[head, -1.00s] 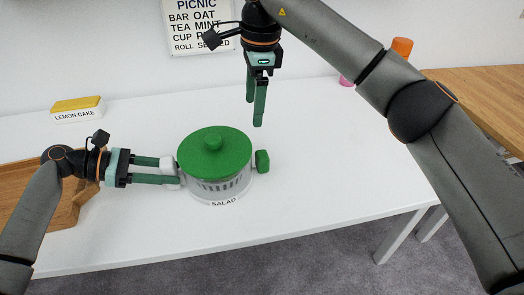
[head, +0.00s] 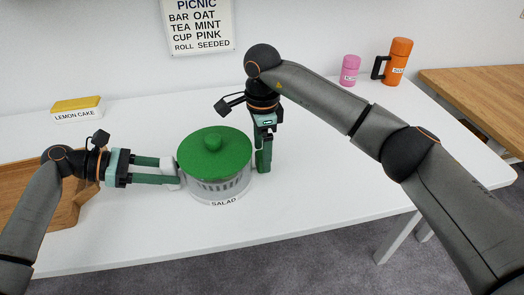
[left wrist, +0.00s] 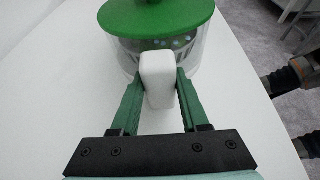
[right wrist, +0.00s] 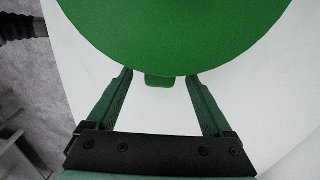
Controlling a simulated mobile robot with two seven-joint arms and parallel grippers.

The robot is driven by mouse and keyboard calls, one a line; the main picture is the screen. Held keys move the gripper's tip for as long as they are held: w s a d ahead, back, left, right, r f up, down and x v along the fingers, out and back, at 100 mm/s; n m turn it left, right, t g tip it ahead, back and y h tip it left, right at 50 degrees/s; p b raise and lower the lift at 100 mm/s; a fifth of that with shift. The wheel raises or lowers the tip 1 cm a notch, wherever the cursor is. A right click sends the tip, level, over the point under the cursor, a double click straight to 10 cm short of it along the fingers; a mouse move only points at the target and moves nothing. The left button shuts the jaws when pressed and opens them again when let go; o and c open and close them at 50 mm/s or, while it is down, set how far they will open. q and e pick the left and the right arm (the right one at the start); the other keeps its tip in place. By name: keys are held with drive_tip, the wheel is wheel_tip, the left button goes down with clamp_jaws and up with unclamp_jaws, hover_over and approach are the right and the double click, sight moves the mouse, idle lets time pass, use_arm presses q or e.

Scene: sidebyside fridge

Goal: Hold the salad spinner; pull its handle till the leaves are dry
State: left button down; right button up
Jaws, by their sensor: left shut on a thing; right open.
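The salad spinner has a clear bowl labelled SALAD (head: 222,190) and a green lid with a knob (head: 213,150); it stands upright on the white table. My left gripper (head: 178,171) is shut on the white side grip (left wrist: 158,80) at the bowl's left. My right gripper (head: 264,165) points down at the spinner's right side, its fingers open. In the right wrist view, the green pull handle (right wrist: 160,82) shows between the open fingertips, just beyond the lid's edge. The head view hides this handle behind the right gripper. Leaves inside are not clearly visible.
A wooden tray (head: 78,205) lies at the left, near my left arm. A yellow-topped lemon cake box (head: 77,114), a pink cup (head: 350,68) and an orange flask (head: 398,60) stand toward the back. The table in front of and right of the spinner is clear.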

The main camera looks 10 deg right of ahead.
drive_tip(key=shift+f, duration=0.95)
drive_tip(key=shift+c, duration=0.2)
clamp_jaws()
